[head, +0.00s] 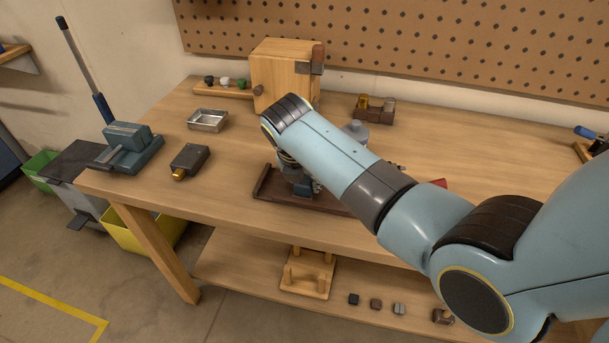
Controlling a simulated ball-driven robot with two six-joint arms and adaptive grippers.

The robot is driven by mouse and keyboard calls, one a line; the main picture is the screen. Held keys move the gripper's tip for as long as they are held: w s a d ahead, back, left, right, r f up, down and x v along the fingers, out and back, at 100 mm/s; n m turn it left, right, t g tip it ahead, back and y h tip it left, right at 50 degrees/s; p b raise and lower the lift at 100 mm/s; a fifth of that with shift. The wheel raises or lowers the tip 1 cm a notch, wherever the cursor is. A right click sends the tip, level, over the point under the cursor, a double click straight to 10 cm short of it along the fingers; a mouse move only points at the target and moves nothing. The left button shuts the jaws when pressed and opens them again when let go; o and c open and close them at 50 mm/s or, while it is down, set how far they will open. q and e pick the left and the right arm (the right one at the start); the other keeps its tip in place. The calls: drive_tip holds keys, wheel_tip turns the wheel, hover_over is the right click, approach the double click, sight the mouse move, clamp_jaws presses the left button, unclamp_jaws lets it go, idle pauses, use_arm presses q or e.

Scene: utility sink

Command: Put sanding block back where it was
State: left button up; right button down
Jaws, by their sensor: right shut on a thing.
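My right arm reaches in from the right over the workbench (225,190). My right gripper (298,183) points down, low over a dark brown tray (268,192) near the bench's front edge. It is shut on a small dark blue block (303,189), which I take for the sanding block. My wrist and forearm hide most of the fingers and part of the tray, so I cannot tell whether the block touches the tray. My left gripper is not in view.
A wooden cabinet (283,78) stands at the back. A metal dish (207,120), a dark grey box with a brass knob (189,160) and a blue-grey vise (127,148) stand to the left. A brown block set (374,109) sits behind my arm. Small pieces lie on the lower shelf (250,265).

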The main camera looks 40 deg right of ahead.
drive_tip(key=c, duration=0.8)
unclamp_jaws()
drive_tip(key=shift+o, duration=0.2)
drive_tip(key=v, duration=1.2)
drive_tip(key=shift+p, duration=0.45)
drive_tip(key=shift+r, duration=0.1)
